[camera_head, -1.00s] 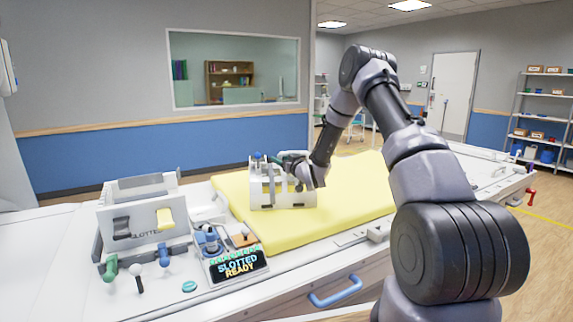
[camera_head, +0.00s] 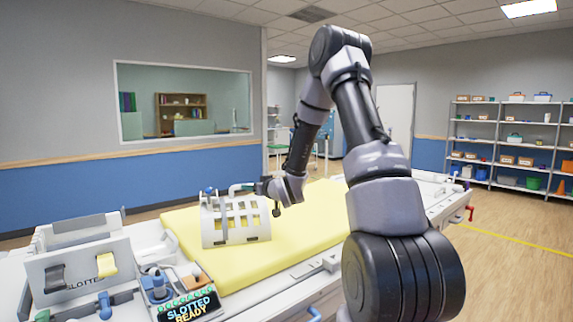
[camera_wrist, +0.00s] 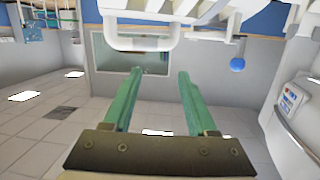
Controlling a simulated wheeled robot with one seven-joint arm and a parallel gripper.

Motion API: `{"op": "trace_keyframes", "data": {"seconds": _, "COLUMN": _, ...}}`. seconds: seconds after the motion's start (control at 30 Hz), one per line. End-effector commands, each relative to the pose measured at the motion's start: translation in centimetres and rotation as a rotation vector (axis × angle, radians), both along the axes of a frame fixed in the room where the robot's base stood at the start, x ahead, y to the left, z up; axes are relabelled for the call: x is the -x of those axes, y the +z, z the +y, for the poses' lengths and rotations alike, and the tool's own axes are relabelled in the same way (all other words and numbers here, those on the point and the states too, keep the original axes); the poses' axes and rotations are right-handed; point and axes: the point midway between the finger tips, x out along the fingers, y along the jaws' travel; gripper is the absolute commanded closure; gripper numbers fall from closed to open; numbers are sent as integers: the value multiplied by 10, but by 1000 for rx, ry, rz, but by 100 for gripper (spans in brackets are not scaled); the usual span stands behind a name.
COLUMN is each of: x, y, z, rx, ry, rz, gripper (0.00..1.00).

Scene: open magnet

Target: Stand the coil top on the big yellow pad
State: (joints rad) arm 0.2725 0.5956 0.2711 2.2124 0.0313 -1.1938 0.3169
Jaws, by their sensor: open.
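The coil top (camera_head: 238,228), a white curved cage with slots, stands on the big yellow pad (camera_head: 300,240) near its left end. My gripper (camera_head: 239,188) is at the top of the coil top, partly hidden by its small size in the head view. In the wrist view, the two green fingers of my gripper (camera_wrist: 158,72) are spread with nothing between them. A white handle of the coil top (camera_wrist: 140,43) lies just beyond the fingertips, and its slotted body shows along the top edge. A blue knob (camera_wrist: 237,64) shows at the right.
A white slotted holder (camera_head: 80,275) with a yellow tab stands at the left. The pad's right part is clear beneath my arm. Shelves (camera_head: 510,140) stand far right.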

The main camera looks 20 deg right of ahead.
Motion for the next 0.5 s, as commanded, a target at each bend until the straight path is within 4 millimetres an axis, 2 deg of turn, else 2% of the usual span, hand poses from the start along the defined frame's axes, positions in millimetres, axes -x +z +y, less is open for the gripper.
{"op": "trace_keyframes", "data": {"seconds": 0.03, "x": 6, "y": 24, "z": -3, "rx": 19, "ry": -22, "rz": 27, "gripper": 42}}
{"op": "trace_keyframes", "data": {"seconds": 0.17, "x": 32, "y": 64, "z": -15, "rx": 42, "ry": -96, "rz": 141, "gripper": 42}}
{"op": "trace_keyframes", "data": {"seconds": 0.27, "x": 61, "y": 93, "z": -22, "rx": 42, "ry": -154, "rz": 225, "gripper": 42}}
{"op": "trace_keyframes", "data": {"seconds": 0.37, "x": 97, "y": 119, "z": -28, "rx": 29, "ry": -209, "rz": 309, "gripper": 42}}
{"op": "trace_keyframes", "data": {"seconds": 0.5, "x": 158, "y": 149, "z": -32, "rx": -15, "ry": -272, "rz": 424, "gripper": 42}}
